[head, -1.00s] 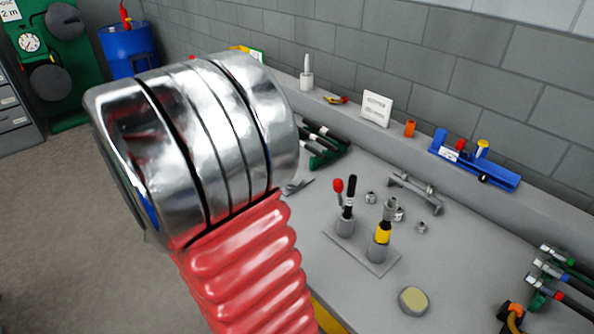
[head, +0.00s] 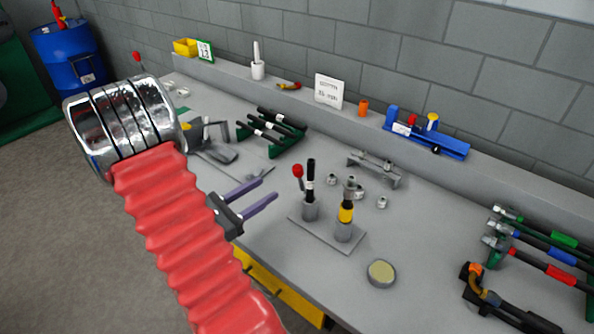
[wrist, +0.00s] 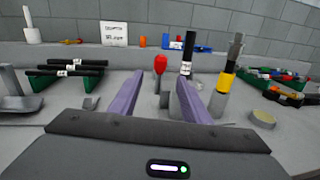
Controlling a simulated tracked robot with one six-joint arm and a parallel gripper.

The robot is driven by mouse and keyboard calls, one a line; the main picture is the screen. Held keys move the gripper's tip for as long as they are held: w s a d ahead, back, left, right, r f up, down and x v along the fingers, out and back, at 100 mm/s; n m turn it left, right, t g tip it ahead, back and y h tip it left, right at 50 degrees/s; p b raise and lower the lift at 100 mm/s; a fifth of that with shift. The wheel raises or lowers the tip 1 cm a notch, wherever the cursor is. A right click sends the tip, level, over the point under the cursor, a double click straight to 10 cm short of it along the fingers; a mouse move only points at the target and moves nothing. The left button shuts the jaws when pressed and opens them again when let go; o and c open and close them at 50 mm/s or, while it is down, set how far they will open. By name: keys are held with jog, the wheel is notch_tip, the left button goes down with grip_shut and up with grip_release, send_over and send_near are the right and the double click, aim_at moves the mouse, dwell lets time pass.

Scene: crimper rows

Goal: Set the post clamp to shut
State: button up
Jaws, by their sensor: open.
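The post clamp shows as a lever with a red knob (head: 298,170) beside a grey post holding a black rod (head: 311,175) with a white label. The lever stands roughly upright. In the wrist view the red knob (wrist: 160,62) appears between my fingertips and beyond them. The post stands on a grey plate (head: 318,235) with a second post carrying a yellow-banded tool (head: 346,210). My gripper (head: 269,187), with purple fingers, is open and empty, left of the clamp and apart from it.
A round tin (head: 381,273) sits right of the plate. Small nuts and a grey rail (head: 375,171) lie behind it. Green racks (head: 270,132) with black-handled tools stand at the left, more tools (head: 535,250) at the right. A grey wall closes the back.

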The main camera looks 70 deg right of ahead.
aim_at(297, 169)
jog(key=shift+x, duration=6.9)
jog(key=shift+c, duration=0.4)
jog(key=shift+w, duration=0.1)
grip_shut()
